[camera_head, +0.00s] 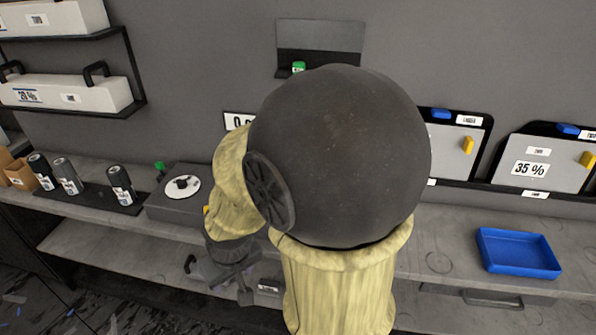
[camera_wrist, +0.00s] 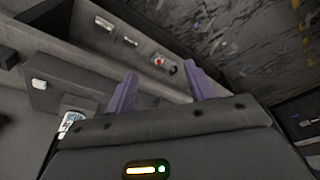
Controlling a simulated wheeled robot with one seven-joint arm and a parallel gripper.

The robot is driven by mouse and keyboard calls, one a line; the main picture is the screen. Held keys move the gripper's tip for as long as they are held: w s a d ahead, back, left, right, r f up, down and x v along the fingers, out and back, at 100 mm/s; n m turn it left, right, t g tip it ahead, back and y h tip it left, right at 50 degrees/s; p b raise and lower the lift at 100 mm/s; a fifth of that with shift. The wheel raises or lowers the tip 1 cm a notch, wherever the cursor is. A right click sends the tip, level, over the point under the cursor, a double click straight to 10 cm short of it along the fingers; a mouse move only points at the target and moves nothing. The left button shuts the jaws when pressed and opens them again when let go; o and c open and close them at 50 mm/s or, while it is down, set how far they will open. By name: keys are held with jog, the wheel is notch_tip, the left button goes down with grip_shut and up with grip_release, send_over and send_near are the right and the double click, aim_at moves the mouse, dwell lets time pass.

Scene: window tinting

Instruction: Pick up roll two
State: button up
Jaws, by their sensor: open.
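Three dark upright rolls with white labels stand on a black mat (camera_head: 95,201) at the left of the counter: a left roll (camera_head: 41,171), a middle roll (camera_head: 67,176) and a right roll (camera_head: 120,185). Their labels are too small to read, so I cannot tell which is roll two. My gripper (camera_head: 232,284) hangs in front of the counter, well to the right of the rolls and lower. In the wrist view its two purple fingers (camera_wrist: 161,88) are apart with nothing between them. No roll is clearly seen there.
A grey box with a white disc (camera_head: 181,188) stands between the rolls and my arm. Cardboard boxes (camera_head: 20,173) are at the far left. A shelf (camera_head: 80,118) with white boxes hangs above. A blue tray (camera_head: 517,252) lies at the right. My arm hides the counter's middle.

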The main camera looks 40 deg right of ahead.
jog(key=o, duration=0.3)
jog(key=shift+w, duration=0.3)
jog(key=shift+o, duration=1)
jog(key=w+d+f+m+t+p, duration=0.1)
jog(key=w+d+m+t+p, duration=0.1)
jog(key=w, duration=0.5)
jog(key=shift+d+f+m+t+p, duration=0.15)
jog(key=shift+m+t+p, duration=0.25)
jog(key=shift+t, duration=0.1)
jog(key=w+d+m+t+h+p, duration=0.3)
jog(key=w+d+m+h, duration=0.1)
jog(key=w+d, duration=0.25)
jog(key=s+d+r+m+t+h+p, duration=0.1)
jog(key=s+d+r+h+p, duration=0.1)
jog(key=d+h, duration=0.3)
jog(key=s+d+r+m+t+h+p, duration=0.1)
jog(key=s+d+m+t+h+p, duration=0.1)
jog(key=d, duration=0.5)
jog(key=s+h, duration=0.1)
jog(key=h, duration=0.1)
jog(key=shift+s+d+r+h+p, duration=0.2)
jog(key=shift+d+r+h+p, duration=0.1)
jog(key=shift+r+h+p, duration=0.1)
jog(key=shift+f, duration=0.1)
